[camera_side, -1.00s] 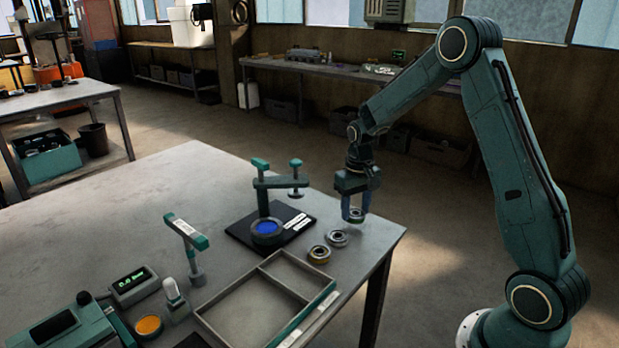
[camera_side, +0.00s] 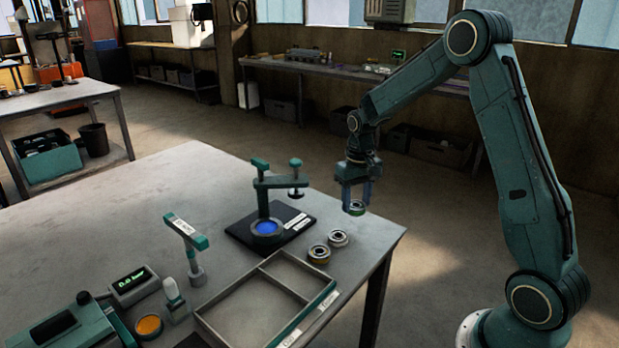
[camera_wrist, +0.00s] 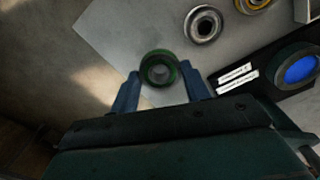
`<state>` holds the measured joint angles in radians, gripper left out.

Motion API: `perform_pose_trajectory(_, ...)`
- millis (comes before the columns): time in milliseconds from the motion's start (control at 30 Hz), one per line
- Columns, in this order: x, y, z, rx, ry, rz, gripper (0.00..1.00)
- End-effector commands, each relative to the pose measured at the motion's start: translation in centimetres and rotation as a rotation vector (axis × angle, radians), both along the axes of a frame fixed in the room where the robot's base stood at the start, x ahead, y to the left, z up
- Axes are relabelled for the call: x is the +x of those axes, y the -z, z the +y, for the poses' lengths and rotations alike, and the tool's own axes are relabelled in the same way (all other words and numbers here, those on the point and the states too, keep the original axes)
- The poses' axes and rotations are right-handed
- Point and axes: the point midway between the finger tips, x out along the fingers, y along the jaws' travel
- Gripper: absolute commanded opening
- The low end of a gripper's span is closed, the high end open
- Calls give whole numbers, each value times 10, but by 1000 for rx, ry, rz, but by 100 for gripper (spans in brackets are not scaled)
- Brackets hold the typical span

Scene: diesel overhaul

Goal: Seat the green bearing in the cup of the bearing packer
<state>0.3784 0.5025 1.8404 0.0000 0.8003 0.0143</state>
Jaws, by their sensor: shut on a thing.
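My gripper (camera_side: 356,202) is shut on the green bearing (camera_side: 356,209) and holds it above the right corner of the table. In the wrist view the green bearing (camera_wrist: 159,69) sits between the blue fingers of my gripper (camera_wrist: 160,85), with its hole facing the camera. The bearing packer (camera_side: 264,205) stands to the left of my gripper on a black base plate. Its cup (camera_side: 267,231) is a dark ring with a blue inside and holds no bearing. The cup also shows at the right edge of the wrist view (camera_wrist: 301,68).
A silver bearing (camera_side: 338,239) and a yellowish bearing (camera_side: 319,254) lie on the table between packer and table edge. The packer's upright arm and press head (camera_side: 295,165) stand above the base. A divided tray (camera_side: 232,289) lies in front.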

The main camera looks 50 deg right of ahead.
Motion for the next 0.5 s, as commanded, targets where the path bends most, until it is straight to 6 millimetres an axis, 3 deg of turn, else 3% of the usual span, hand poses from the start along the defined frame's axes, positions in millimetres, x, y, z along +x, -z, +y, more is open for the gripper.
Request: perform_pose_trajectory(500, 1, -90, 0, -3, 0, -7, 24)
